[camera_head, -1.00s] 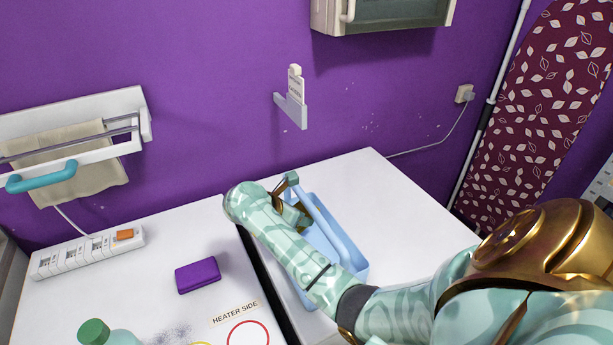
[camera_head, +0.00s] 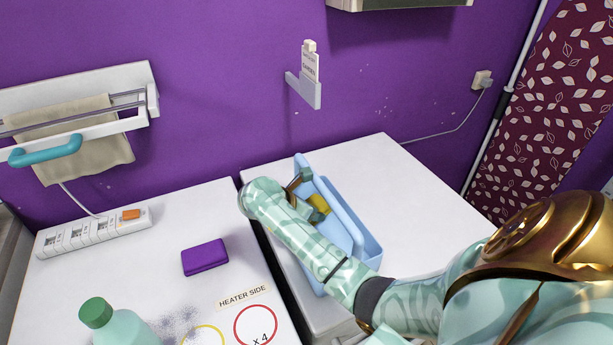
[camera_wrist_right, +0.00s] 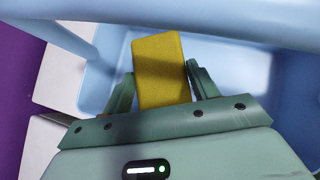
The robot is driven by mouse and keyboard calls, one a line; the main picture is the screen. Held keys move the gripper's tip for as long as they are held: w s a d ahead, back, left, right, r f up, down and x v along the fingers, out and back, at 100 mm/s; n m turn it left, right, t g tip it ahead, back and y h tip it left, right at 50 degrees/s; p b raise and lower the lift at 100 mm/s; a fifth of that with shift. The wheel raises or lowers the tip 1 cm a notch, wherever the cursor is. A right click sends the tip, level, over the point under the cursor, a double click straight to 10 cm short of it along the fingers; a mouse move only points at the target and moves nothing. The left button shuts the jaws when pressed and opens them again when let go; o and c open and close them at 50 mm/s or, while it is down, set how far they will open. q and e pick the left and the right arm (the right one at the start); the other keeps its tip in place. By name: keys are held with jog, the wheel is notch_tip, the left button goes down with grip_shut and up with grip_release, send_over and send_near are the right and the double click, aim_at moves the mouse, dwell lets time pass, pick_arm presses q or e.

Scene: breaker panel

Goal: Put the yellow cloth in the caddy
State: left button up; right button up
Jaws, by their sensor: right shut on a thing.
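The yellow cloth (camera_head: 319,204) looks like a folded block. It also shows between the fingers in the right wrist view (camera_wrist_right: 161,68). My right gripper (camera_wrist_right: 161,82) is shut on it and holds it over the opening of the light blue caddy (camera_head: 367,257), beside the handle. In the wrist view the caddy (camera_wrist_right: 290,105) lies beneath and around the cloth, with its handle across the top. I cannot tell whether the cloth touches the caddy floor. My right forearm hides the caddy's near left part in the head view. My left gripper is not in view.
A purple block (camera_head: 205,257), a power strip (camera_head: 95,232) and a green-capped bottle (camera_head: 118,325) stand on the left white surface. A dark gap separates it from the caddy's white surface (camera_head: 425,215), which is clear to the right. A towel rack (camera_head: 75,110) hangs on the wall.

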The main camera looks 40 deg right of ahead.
jog(key=o, duration=1)
jog(key=shift+o, duration=0.2)
jog(key=shift+a+r+p, duration=0.25)
jog(key=shift+r+p, duration=0.75)
jog(key=shift+r, duration=0.1)
jog(key=p+v, duration=0.2)
jog(key=v, duration=0.9)
jog(key=shift+p, duration=0.35)
jog(key=shift+f, duration=0.1)
